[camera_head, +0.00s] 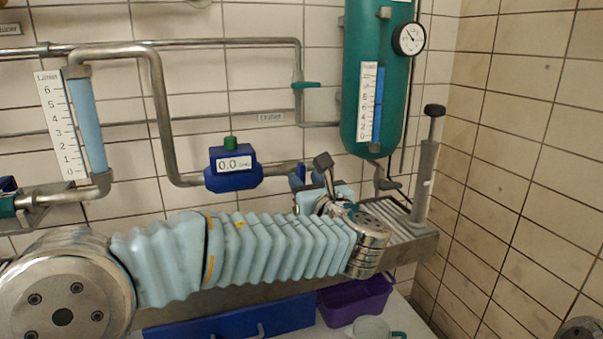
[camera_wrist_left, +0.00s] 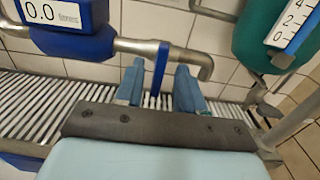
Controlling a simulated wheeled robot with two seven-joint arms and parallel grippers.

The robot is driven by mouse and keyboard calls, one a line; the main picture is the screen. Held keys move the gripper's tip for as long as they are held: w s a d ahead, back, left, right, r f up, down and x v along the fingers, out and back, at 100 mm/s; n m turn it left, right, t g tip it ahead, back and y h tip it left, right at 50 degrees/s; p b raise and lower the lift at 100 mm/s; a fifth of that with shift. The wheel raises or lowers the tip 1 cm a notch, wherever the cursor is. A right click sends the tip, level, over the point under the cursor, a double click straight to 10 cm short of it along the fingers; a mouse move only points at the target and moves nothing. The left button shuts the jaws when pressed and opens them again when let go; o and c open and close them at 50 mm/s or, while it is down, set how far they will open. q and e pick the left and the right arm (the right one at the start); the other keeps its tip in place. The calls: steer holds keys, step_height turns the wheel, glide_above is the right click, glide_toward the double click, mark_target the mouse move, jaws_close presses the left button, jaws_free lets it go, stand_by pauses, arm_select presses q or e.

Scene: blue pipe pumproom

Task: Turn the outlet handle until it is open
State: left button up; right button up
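The blue outlet handle (camera_head: 297,178) is on the metal pipe right of the blue flow meter, below a small label that seems to read Outlet. In the left wrist view the handle (camera_wrist_left: 161,68) hangs roughly vertically between the two blue fingers of my left gripper (camera_wrist_left: 158,88). The fingers are apart, one on each side, with a visible gap to the handle. In the head view my left gripper (camera_head: 315,190) is at the pipe end and partly hides the handle. My right gripper is not in view.
The blue flow meter (camera_head: 232,168) reads 0.0. The green tank (camera_head: 372,95) with gauge hangs at right. A teal valve handle (camera_head: 306,85) is on the upper pipe. A grey pump cylinder (camera_head: 425,180) stands on the slatted metal shelf (camera_head: 418,240). A purple bin (camera_head: 355,301) is below.

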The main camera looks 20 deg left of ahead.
mark_target(303, 179)
arm_select(q)
steer(key=shift+x, duration=1.65)
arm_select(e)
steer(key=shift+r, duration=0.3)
arm_select(q)
steer(key=shift+c, duration=0.3)
jaws_close()
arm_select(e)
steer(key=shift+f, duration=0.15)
